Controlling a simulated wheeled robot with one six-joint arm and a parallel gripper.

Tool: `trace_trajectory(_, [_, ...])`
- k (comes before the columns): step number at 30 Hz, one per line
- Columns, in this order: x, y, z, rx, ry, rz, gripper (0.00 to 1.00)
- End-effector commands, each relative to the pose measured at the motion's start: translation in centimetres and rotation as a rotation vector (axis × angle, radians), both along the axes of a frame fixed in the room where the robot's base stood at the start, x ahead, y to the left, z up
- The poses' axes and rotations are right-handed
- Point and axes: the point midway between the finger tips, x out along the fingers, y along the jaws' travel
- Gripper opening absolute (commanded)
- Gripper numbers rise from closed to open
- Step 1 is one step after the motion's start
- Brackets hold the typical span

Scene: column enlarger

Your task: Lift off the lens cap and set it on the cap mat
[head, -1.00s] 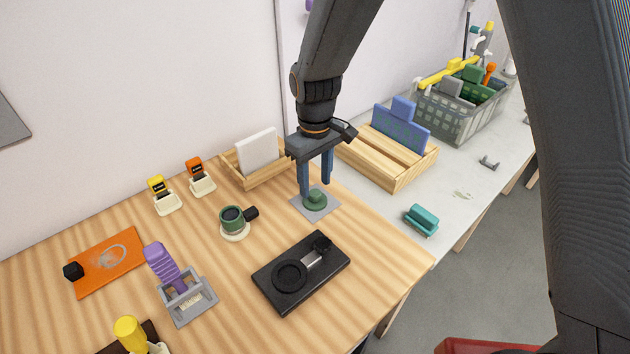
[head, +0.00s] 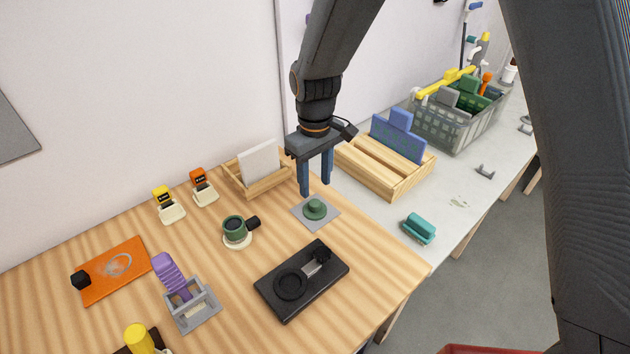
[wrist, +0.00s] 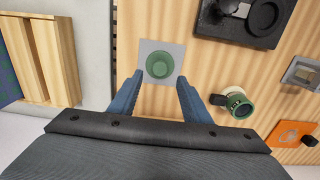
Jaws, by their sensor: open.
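The green round lens cap (head: 314,208) rests on the grey square cap mat (head: 328,220) near the back of the wooden bench. In the wrist view the cap (wrist: 160,65) sits inside the edges of the mat (wrist: 147,46). My gripper (head: 315,192) is open and empty, just above and slightly behind the cap. In the wrist view the fingertips (wrist: 157,80) are spread apart with the cap framed beyond them, clear of it. A green lens (head: 234,228) with a dark open top and a black side knob stands on a pale round base to the left.
A black plate (head: 300,279) with a ring lies in front of the mat. A wooden holder with a white card (head: 260,163) stands behind left. A slotted wooden rack (head: 400,180) and a teal block (head: 418,228) are on the right table. Bare wood lies between.

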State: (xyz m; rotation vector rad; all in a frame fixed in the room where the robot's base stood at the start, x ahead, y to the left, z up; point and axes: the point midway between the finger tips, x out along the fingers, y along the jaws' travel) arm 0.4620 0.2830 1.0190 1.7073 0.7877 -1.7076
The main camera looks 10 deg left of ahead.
Motion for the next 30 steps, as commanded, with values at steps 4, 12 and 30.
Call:
trace_trajectory(4, [0.0,0.0,0.7,0.0,0.0,0.0,0.44])
trace_trajectory(12, [0.0,0.0,1.2,0.0,0.0,0.0,0.44])
trace_trajectory(30, [0.2,0.1,5.0,0.003,-0.005,0.0,0.44])
